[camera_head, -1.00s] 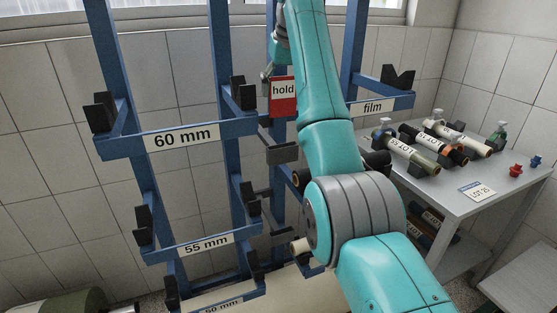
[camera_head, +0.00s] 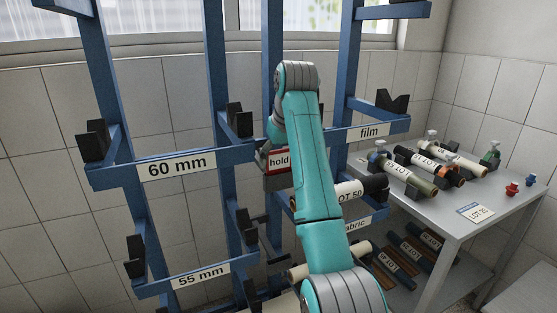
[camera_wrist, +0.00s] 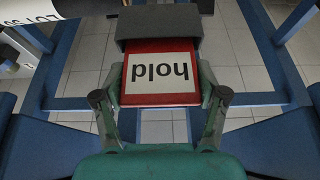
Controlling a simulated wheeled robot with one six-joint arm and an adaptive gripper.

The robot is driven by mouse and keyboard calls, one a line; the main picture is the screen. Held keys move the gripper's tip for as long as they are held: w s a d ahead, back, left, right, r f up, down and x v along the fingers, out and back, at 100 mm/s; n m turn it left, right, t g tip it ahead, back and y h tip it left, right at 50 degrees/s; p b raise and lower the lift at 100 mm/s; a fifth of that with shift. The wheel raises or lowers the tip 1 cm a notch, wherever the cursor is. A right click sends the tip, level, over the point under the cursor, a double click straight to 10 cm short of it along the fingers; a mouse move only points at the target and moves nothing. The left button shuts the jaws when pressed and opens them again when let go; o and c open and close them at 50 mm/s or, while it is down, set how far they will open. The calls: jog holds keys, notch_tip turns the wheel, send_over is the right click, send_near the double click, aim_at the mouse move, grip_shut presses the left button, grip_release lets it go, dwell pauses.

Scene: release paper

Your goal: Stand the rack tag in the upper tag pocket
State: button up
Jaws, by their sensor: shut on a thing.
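The rack tag (camera_wrist: 160,97), a red card with a white "hold" label, is between the fingers of my gripper (camera_wrist: 162,82). My gripper is shut on its two side edges. The tag also shows in the head view (camera_head: 278,161), upright on the blue rack and partly covered by my arm. The grey upper tag pocket (camera_wrist: 158,24) meets the tag's lower edge in the wrist view. In the head view the pocket (camera_head: 276,183) is directly below the tag. How deep the tag's lower edge sits in the pocket is hidden.
The blue rack (camera_head: 215,80) has posts close on both sides, with black cradles and arms labelled "60 mm" (camera_head: 176,168) and "film" (camera_head: 372,132). A "LOT 50" roll (camera_head: 347,193) lies near my arm. A grey table (camera_head: 455,225) with several rolls stands at the right.

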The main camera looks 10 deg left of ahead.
jog(key=shift+f, duration=0.25)
jog(key=shift+f, duration=0.15)
jog(key=o, duration=1.1)
